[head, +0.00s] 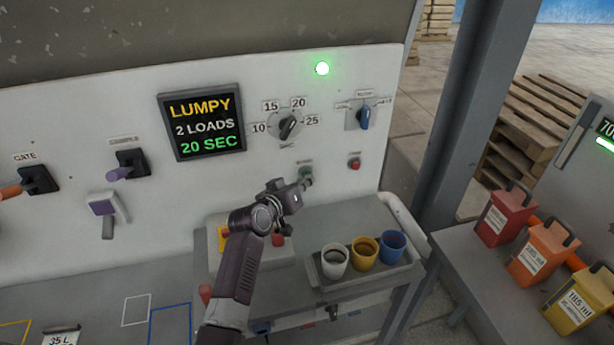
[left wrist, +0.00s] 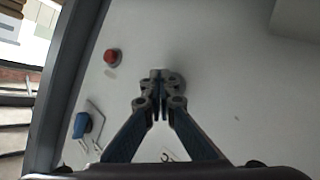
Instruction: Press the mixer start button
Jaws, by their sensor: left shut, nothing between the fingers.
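A white upright panel (head: 60,130) carries the controls. A greenish button (head: 306,172) sits low on it below the timer dial, with a small label above that I cannot read. My left gripper (head: 307,183) is shut and empty, its tips at this button and covering part of it. In the left wrist view the shut fingertips (left wrist: 160,76) overlap a round grey base (left wrist: 177,82); I cannot tell whether they touch it. A red button (head: 355,163) sits to the right, and also shows in the left wrist view (left wrist: 112,56). My right gripper is not in view.
A screen (head: 203,121) reads "LUMPY, 2 LOADS, 20 SEC". A green lamp (head: 322,69) is lit. A dial (head: 289,127) and a blue knob (head: 365,117) sit above the buttons. A tray (head: 372,279) with three cups stands below. Coloured canisters stand at right.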

